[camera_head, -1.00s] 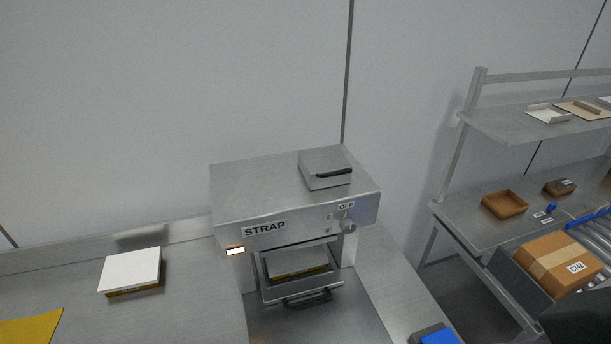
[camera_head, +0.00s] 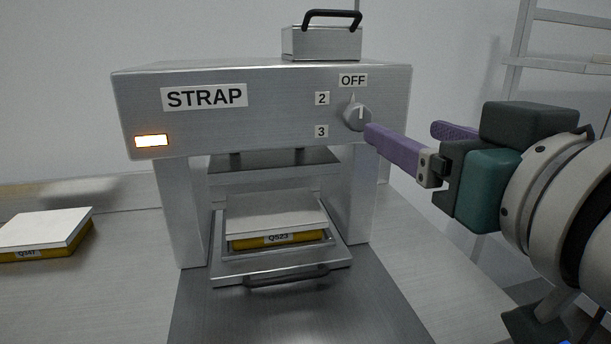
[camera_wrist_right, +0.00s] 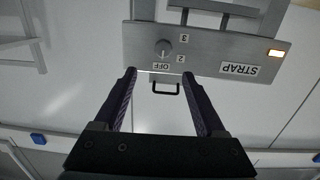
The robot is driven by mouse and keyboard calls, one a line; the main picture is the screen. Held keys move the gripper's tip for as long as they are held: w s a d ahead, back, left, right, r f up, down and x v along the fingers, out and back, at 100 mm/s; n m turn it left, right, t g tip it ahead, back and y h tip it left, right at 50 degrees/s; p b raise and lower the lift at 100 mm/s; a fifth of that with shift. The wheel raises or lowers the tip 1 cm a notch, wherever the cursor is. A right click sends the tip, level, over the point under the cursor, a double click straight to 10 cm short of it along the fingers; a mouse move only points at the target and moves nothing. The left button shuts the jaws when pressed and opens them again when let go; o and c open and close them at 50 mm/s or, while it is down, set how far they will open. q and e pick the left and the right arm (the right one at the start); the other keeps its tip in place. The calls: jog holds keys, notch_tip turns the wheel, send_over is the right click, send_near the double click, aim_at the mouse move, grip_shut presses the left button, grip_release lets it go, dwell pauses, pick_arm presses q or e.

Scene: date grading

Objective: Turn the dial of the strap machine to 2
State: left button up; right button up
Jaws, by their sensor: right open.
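The strap machine (camera_head: 270,112) is a grey metal press with a STRAP label and a lit orange lamp (camera_head: 151,141). Its round grey dial (camera_head: 357,117) is at the front panel's right, with labels OFF above, 2 at upper left and 3 at lower left. Its pointer looks turned up toward OFF. The dial also shows in the right wrist view (camera_wrist_right: 164,47), upside down. My right gripper (camera_head: 403,131) has purple fingers, open and empty, just right of the dial. In the right wrist view the dial lies beyond the gap between the fingertips (camera_wrist_right: 159,74). My left gripper is out of view.
A tray (camera_head: 222,279) with a black handle holds a white-topped yellow box (camera_head: 270,240) under the press. Another such box (camera_head: 48,230) lies on the table at left. A black-handled block (camera_head: 321,44) sits on the machine. A shelf rack (camera_head: 560,62) stands at right.

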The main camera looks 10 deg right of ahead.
aim_at(361, 116)
jog(key=shift+t+y, duration=0.3)
jog(key=shift+t, duration=0.1)
jog(key=w, duration=0.7)
jog(key=w+f, duration=0.1)
jog(key=w, duration=0.2)
jog(key=shift+w+a, duration=0.35)
grip_shut()
